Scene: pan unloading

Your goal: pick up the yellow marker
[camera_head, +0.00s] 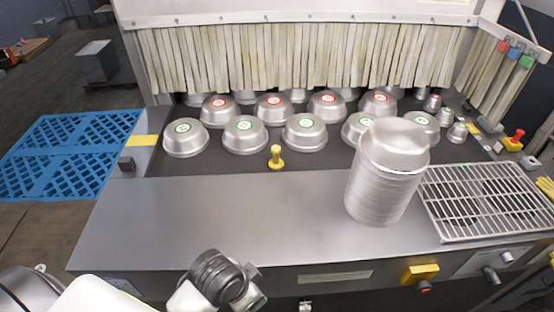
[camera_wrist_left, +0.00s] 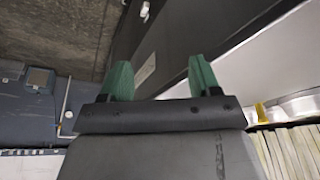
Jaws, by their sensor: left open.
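The yellow marker (camera_head: 276,157) is a small peg with a round knob and wider foot. It stands upright on the dark conveyor, near the steel front ledge, in front of the row of pans. My left arm's wrist (camera_head: 217,278) is low in the head view, in front of the ledge and well short of the marker. In the left wrist view my left gripper (camera_wrist_left: 160,77) has its two green fingers wide apart with nothing between them. A small yellow patch at that view's right cannot be identified. My right gripper is not in view.
Upturned pans with green (camera_head: 245,137) or red (camera_head: 274,106) labels fill the conveyor behind the marker. A tall pan stack (camera_head: 385,185) stands right on the ledge (camera_head: 225,205), beside a wire rack (camera_head: 485,200). The ledge's left and middle are bare. Strip curtains (camera_head: 300,58) hang behind.

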